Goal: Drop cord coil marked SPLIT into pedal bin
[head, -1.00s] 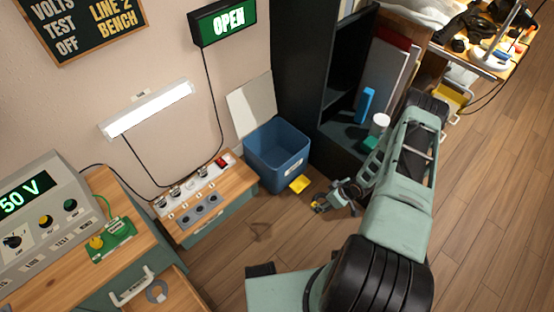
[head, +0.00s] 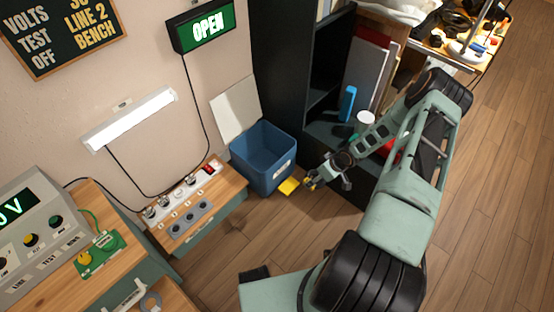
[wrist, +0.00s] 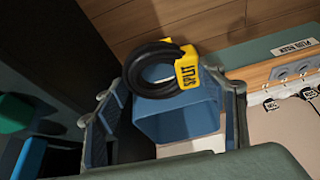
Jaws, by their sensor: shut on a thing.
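The cord coil (wrist: 153,68) is a black ring with a yellow tag reading SPLIT (wrist: 188,68). My gripper (wrist: 168,92) is shut on it, with a finger on either side in the wrist view. In the head view my gripper (head: 322,176) is to the right of the blue pedal bin (head: 262,165), and a small yellow patch of the tag shows at its tip. The bin's lid (head: 236,110) stands open against the wall and its yellow pedal (head: 288,186) is at the front. In the wrist view the bin (wrist: 180,122) shows beyond the coil, partly covered by it.
A dark shelf unit (head: 283,80) stands right of the bin, holding a blue object (head: 348,103) and a white cup (head: 364,121). A low wooden cabinet with a power strip (head: 183,192) stands left of the bin. Open floor (head: 290,230) lies in front.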

